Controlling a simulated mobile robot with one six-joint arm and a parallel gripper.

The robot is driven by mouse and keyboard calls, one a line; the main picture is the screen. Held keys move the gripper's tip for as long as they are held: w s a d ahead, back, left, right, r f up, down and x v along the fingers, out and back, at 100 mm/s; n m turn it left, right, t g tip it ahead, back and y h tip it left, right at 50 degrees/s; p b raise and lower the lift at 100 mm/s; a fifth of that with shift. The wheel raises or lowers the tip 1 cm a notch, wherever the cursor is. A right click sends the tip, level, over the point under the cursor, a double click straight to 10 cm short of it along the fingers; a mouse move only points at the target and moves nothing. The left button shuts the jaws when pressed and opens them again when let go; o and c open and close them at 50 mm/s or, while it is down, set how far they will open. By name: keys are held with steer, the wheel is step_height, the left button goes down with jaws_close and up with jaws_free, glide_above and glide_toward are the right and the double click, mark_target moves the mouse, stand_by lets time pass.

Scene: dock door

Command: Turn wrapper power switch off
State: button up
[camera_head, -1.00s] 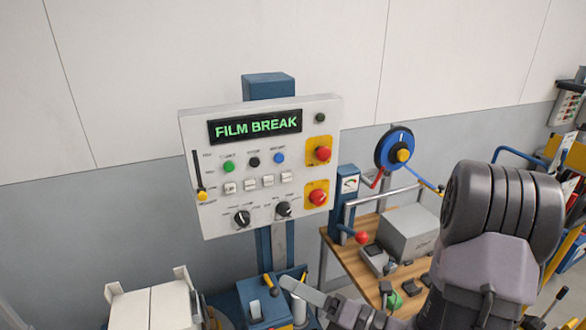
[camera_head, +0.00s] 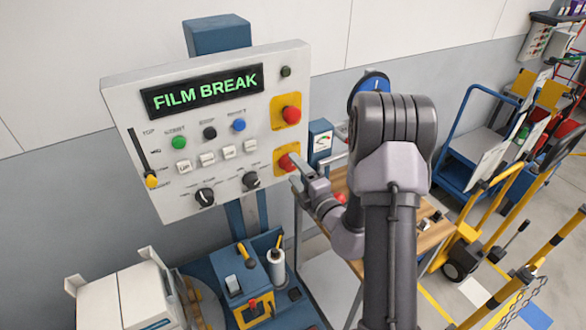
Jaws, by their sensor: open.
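The white wrapper control panel (camera_head: 215,130) fills the left centre, its green display reading "FILM BREAK". On its right side are two yellow plates. The upper one carries a red button (camera_head: 291,115) and the lower one a red knob (camera_head: 286,160). Two black rotary selectors, left (camera_head: 204,197) and right (camera_head: 251,180), sit along the bottom. No readable label shows which control is the power switch. My gripper (camera_head: 300,172) is open, its tips in front of the panel's lower right edge, overlapping the lower red knob's right side. Whether they touch it cannot be told.
Green (camera_head: 179,142), black and blue buttons and white keys fill the panel's middle. A slider (camera_head: 150,180) is at its left. Below stands a blue machine base (camera_head: 250,285) with a film roll. A wooden-topped bench (camera_head: 425,240) and blue-rimmed wheel are behind my arm.

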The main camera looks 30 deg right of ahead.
steer(key=shift+w, duration=1)
steer(key=c, duration=1.4)
